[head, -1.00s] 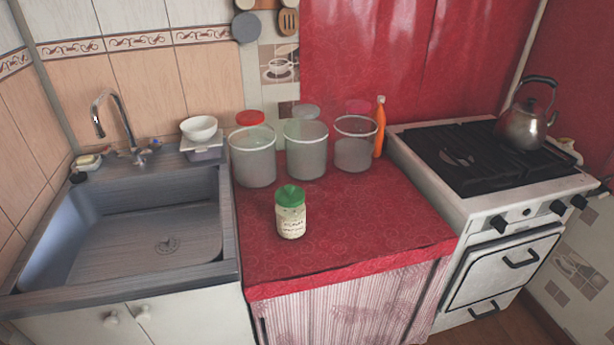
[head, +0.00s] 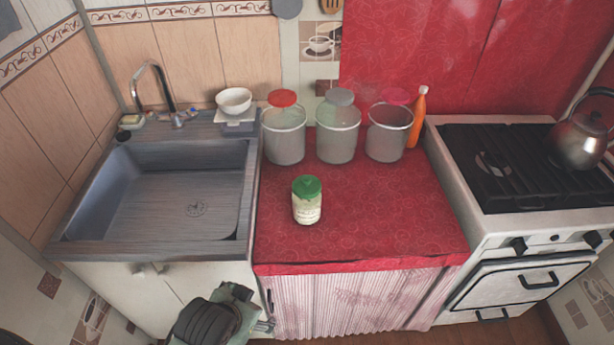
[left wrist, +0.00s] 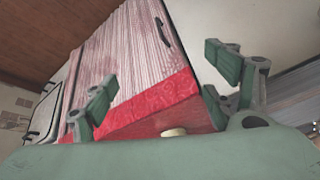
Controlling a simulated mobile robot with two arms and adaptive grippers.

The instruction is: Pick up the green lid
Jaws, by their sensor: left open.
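The green lid (head: 307,185) sits on top of a small pale jar (head: 306,209), which stands upright on the red-covered counter (head: 380,215). My left gripper (left wrist: 164,82) is open and empty in the left wrist view, with its fingers wide apart. In the head view my left arm shows at the bottom, below the counter's front edge and left of the jar; its fingertips are hard to make out there. In the left wrist view a small cream shape (left wrist: 174,132) shows past the counter edge, partly hidden; I cannot tell what it is. My right gripper is not in view.
Behind the jar stand several clear canisters (head: 337,145) with coloured lids near them and an orange bottle (head: 418,115). The sink (head: 247,190) is at left, with a white bowl (head: 234,101) behind it. The stove (head: 485,230) is at right. Counter around the jar is clear.

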